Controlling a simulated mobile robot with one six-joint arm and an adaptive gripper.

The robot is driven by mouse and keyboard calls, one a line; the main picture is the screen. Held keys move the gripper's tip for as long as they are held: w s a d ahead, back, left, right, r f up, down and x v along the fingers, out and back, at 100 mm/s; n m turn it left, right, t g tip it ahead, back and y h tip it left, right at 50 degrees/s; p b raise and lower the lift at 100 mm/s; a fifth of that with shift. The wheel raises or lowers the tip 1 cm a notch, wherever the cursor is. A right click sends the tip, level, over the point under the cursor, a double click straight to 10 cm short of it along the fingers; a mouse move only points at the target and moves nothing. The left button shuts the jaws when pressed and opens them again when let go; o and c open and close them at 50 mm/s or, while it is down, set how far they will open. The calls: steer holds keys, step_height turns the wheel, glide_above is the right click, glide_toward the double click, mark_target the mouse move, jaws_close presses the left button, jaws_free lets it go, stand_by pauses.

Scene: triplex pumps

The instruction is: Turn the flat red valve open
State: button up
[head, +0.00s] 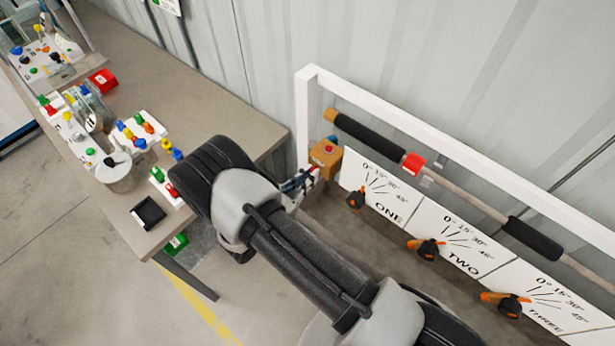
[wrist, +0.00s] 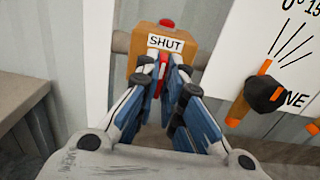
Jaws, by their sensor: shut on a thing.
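A brown valve box (wrist: 141,68) with a "SHUT" label sits on the pipe in the wrist view. A red knob shows on its top. A flat red piece, the valve handle (wrist: 163,60), shows just below the label, between my fingertips. My gripper (wrist: 164,72) is shut on this red handle, and the fingers hide most of it. In the head view the brown box (head: 325,158) is at the end of my arm, at the left end of the panel row. My gripper (head: 308,180) reaches it from the lower left.
White dial panels ONE (head: 372,195), TWO (head: 458,238) and THREE (head: 545,295) with orange-black levers run to the right. A pipe with black sleeves and a red block (head: 413,163) lies behind them. A table (head: 240,120) with coloured parts stands left.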

jaws_close()
steer(key=m+b, duration=0.5)
steer(key=m, duration=0.1)
steer(key=m+b, duration=1.1)
steer(key=shift+s+d+f+m+b, duration=0.2)
steer(key=shift+f+m+b, duration=0.1)
steer(key=shift+f+m, duration=0.1)
steer(key=shift+r, duration=0.1)
stand_by(0.5)
steer(key=o, duration=0.6)
jaws_free()
steer(key=shift+o, duration=0.2)
steer(key=v, duration=1.2)
